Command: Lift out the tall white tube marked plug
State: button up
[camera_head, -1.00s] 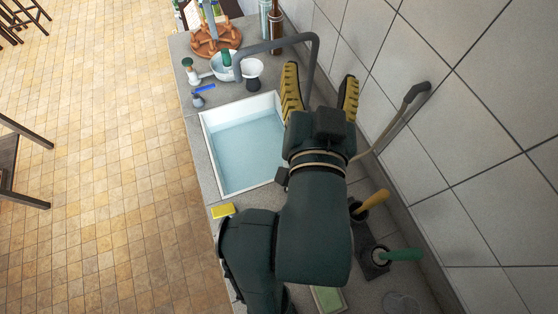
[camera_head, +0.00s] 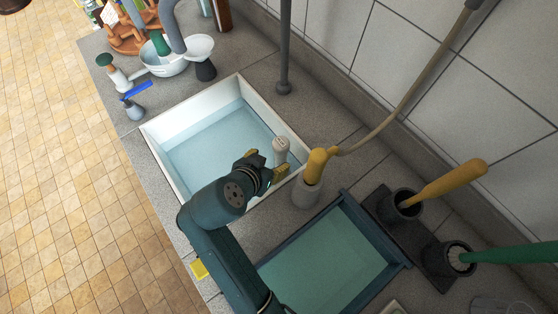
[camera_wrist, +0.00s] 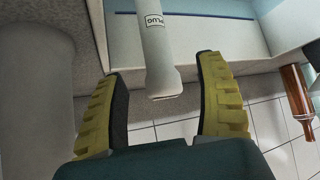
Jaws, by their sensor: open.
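The tall white tube (camera_head: 281,148) stands in the near right corner of the white-walled basin (camera_head: 152,143), which holds pale water. In the wrist view the tube (camera_wrist: 153,50) bears a "PLUG" label, and its end appears between my two fingertips. My gripper (camera_head: 264,168) is beside the tube, its yellow-padded fingers spread. In the wrist view my open gripper (camera_wrist: 160,68) has a finger on each side, with a visible gap to the tube. The tube's lower part is hidden in the head view.
A grey cylinder with a yellow top (camera_head: 313,178) stands close beside the tube's corner. A dark-rimmed green basin (camera_head: 365,218) lies nearer. Yellow-handled (camera_head: 450,183) and green-handled (camera_head: 510,255) tools stand in holders at right. A grey post (camera_head: 284,60) rises behind.

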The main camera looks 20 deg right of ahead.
aim_at(278, 159)
jog(key=x, duration=0.3)
jog(key=b+x, duration=0.1)
jog(key=x, duration=0.2)
jog(key=s+b+x, duration=0.1)
jog(key=x, duration=0.2)
jog(key=shift+w+d+f, duration=0.1)
jog(key=shift+w+f, duration=0.05)
jog(key=shift+f, duration=0.45)
jog(key=shift+w+d+f, duration=0.15)
jog(key=shift+w, duration=0.05)
grip_shut()
